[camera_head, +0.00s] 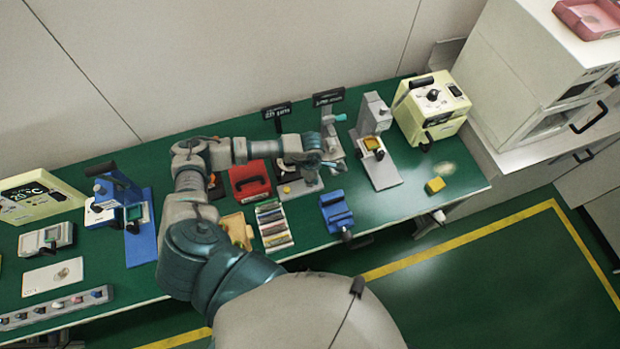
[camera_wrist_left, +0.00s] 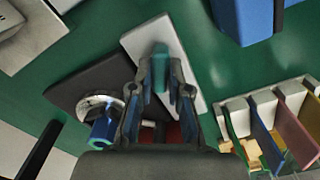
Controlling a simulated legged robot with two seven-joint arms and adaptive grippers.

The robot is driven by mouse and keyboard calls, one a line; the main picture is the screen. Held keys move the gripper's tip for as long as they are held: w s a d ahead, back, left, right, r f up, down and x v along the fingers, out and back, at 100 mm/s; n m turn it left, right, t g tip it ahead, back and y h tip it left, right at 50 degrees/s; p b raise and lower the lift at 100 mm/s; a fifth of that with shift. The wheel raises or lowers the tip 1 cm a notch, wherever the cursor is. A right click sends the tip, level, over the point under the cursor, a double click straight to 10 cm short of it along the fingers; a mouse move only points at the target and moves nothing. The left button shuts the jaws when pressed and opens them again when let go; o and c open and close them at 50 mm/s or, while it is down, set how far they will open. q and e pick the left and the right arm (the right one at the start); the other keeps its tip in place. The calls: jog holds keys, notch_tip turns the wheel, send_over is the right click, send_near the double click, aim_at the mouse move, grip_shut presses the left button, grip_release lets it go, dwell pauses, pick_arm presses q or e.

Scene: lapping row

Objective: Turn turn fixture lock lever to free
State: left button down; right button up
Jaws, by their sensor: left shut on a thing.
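My left gripper (camera_head: 318,160) reaches over the middle of the bench, above a grey fixture plate (camera_head: 308,190). In the left wrist view, the left gripper (camera_wrist_left: 160,78) is shut on a teal lever (camera_wrist_left: 161,60), which stands between its two fingertips. A pale plate (camera_wrist_left: 185,85) lies under the lever. In the head view the gripper hides most of the fixture, and I cannot make out the lever there. My right gripper is not in view.
A red case (camera_head: 250,182) stands left of the gripper. A rack of coloured plates (camera_head: 273,226) and a blue vise (camera_head: 337,212) are in front. Grey stands (camera_head: 376,150) are to the right. In the left wrist view, a round metal part (camera_wrist_left: 100,104) sits close beside the fingers.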

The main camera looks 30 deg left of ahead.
pick_arm(q)
jog(key=n, duration=0.4)
jog(key=shift+d, duration=0.2)
jog(key=shift+w+n, duration=0.1)
jog(key=shift+n, duration=0.7)
jog(key=shift+w+r, duration=0.1)
jog(key=shift+r, duration=0.05)
jog(key=c, duration=1.2)
grip_release()
jog(key=shift+o, duration=0.4)
